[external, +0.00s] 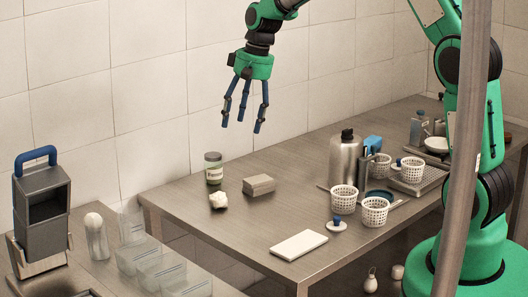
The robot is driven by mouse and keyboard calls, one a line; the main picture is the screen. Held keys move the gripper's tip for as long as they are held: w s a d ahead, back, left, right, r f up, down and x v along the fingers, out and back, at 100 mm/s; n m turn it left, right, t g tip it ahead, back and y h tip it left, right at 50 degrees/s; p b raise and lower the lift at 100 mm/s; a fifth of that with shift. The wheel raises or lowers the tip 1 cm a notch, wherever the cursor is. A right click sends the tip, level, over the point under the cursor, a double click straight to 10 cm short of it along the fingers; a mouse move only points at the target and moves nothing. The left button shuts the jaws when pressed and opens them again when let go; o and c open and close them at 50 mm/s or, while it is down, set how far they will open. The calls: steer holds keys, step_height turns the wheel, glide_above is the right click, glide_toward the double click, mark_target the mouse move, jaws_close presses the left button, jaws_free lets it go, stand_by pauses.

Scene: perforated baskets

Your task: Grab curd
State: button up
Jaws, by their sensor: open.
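A small white lumpy piece that looks like the curd (218,201) sits on the steel table near its left end. A jar with a green and white label (213,168) stands just behind it, and a grey-brown block (259,185) lies to its right. My gripper (243,126) hangs above the left part of the table, fingers pointing down and spread. It is open, empty and well above the lump. Nothing hides the lump in this view.
White perforated baskets (375,211), a steel bottle (342,160) and a tray (418,182) crowd the table's right half. A white board (298,245) lies near the front edge. Clear containers (160,272) stand on a lower left counter. The tiled wall (150,100) is close behind.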

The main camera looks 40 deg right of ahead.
glide_above(220, 193)
steer(key=d, duration=0.2)
steer(key=s+d+f+x, duration=0.1)
steer(key=d+x, duration=0.1)
steer(key=x, duration=0.9)
steer(key=shift+s+d+r+m+g+y, duration=0.1)
steer(key=shift+s+r+m+g+y, duration=0.25)
steer(key=shift+s, duration=0.2)
steer(key=shift+b+x, duration=0.65)
steer(key=shift+x, duration=3.7)
steer(key=shift+s+d+f, duration=0.1)
steer(key=shift+d+b+x, duration=0.2)
steer(key=shift+b+x, duration=0.4)
steer(key=shift+x, duration=1.95)
steer(key=c, duration=1.3)
